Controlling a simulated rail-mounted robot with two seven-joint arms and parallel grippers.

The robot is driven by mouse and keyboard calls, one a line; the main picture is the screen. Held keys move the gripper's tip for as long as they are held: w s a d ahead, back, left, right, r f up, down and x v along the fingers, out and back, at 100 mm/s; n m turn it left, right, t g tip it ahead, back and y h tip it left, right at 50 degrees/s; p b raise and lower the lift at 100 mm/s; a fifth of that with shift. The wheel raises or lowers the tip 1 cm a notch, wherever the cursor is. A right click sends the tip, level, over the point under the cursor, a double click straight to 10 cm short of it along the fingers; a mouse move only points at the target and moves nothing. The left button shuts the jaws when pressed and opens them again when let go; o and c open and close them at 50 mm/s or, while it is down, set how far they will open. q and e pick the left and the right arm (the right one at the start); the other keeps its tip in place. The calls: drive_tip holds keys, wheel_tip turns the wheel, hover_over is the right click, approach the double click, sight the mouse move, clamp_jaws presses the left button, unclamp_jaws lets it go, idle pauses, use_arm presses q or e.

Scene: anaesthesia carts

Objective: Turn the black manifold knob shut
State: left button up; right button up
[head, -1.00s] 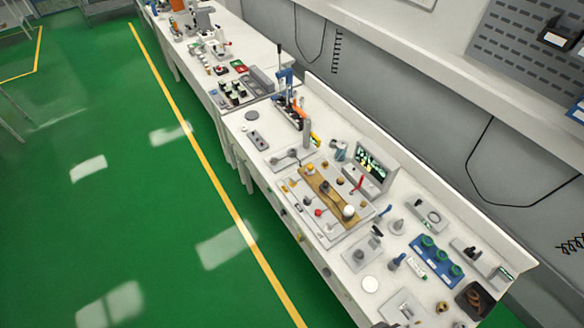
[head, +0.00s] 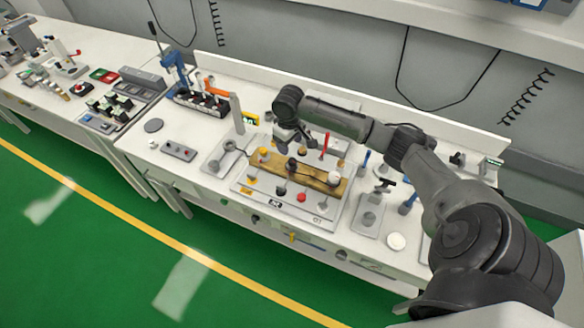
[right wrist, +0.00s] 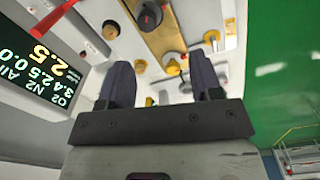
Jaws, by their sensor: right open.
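The manifold is a long brass-coloured bar (head: 318,184) on a pale panel (head: 240,186) on the bench. A dark round knob (head: 292,164) stands on the bar, beside an orange-brown knob (head: 263,154) and a white one (head: 333,178). A smaller black knob (head: 281,193) stands in front of the bar. My right gripper (head: 296,143) hangs above the back of the bar, partly hidden by its own wrist. In the right wrist view my right gripper (right wrist: 162,78) is open, its fingers apart. A dark knob (right wrist: 150,15) is beyond the fingertips. My left gripper is out of view.
A red lever (head: 324,146) stands close behind the bar. A lit display (right wrist: 35,60) is at the left in the right wrist view. A red knob (head: 301,197) stands in front of the bar. A grey fixture (head: 369,212) is to the right.

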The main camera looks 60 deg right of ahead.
sight(292, 160)
drive_tip(key=shift+m, duration=0.4)
drive_tip(key=d+f, duration=0.1)
drive_tip(key=f, duration=0.6)
drive_tip(key=d+f+b, duration=0.1)
drive_tip(key=f, duration=0.2)
drive_tip(key=shift+w+d+f, duration=0.3)
drive_tip(key=shift+d+f, duration=0.05)
drive_tip(key=shift+f, duration=0.85)
